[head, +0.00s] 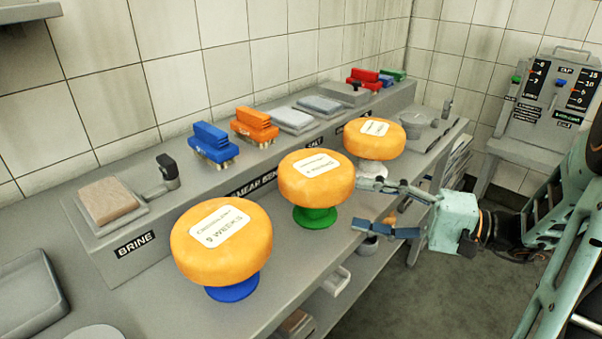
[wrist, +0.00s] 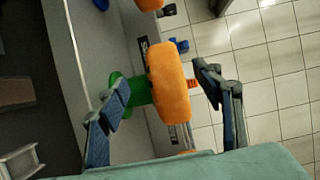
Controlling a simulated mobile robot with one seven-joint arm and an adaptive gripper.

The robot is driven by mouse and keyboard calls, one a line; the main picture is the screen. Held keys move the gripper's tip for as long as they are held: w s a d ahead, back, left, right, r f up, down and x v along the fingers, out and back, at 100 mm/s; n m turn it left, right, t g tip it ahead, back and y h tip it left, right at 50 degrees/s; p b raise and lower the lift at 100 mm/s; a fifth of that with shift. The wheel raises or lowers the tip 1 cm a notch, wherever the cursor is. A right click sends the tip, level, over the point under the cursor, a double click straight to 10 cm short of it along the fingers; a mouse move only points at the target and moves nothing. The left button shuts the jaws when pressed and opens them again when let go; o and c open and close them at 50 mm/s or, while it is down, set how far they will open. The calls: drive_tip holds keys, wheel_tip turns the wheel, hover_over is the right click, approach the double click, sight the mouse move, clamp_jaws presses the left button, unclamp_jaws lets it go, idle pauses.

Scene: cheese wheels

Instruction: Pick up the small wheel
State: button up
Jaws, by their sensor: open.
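Three orange cheese wheels with white labels stand on pedestals along the bench. The near wheel (head: 222,262) is on a blue stand and looks largest. The middle wheel (head: 310,192) is on a green stand (head: 316,217). The far wheel (head: 376,146) is on a pale stand and looks smallest, though it is also farthest away. My gripper (head: 363,205) is open and empty just right of the middle wheel. In the wrist view, the middle wheel (wrist: 170,85) and its green stand (wrist: 137,91) show between my spread fingers (wrist: 158,86); contact cannot be told.
Blue (head: 212,140) and orange (head: 254,125) brushes and grey blocks (head: 292,119) line the raised shelf behind the wheels. A brine pad (head: 107,202) sits at left. A grey scale (head: 540,110) stands at right. Open floor (head: 385,300) lies before the bench.

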sight(313, 190)
drive_tip(key=x, duration=0.5)
drive_tip(key=shift+a+r, duration=0.15)
drive_tip(key=shift+w+b+x, duration=0.15)
drive_tip(key=shift+b+x, duration=0.05)
drive_tip(key=shift+x, duration=1.2)
drive_tip(key=shift+w+b+x, duration=0.15)
drive_tip(key=shift+x, duration=1.2)
drive_tip(key=shift+r, duration=0.1)
drive_tip(key=shift+c, duration=0.4)
clamp_jaws()
drive_tip(key=shift+r, duration=0.15)
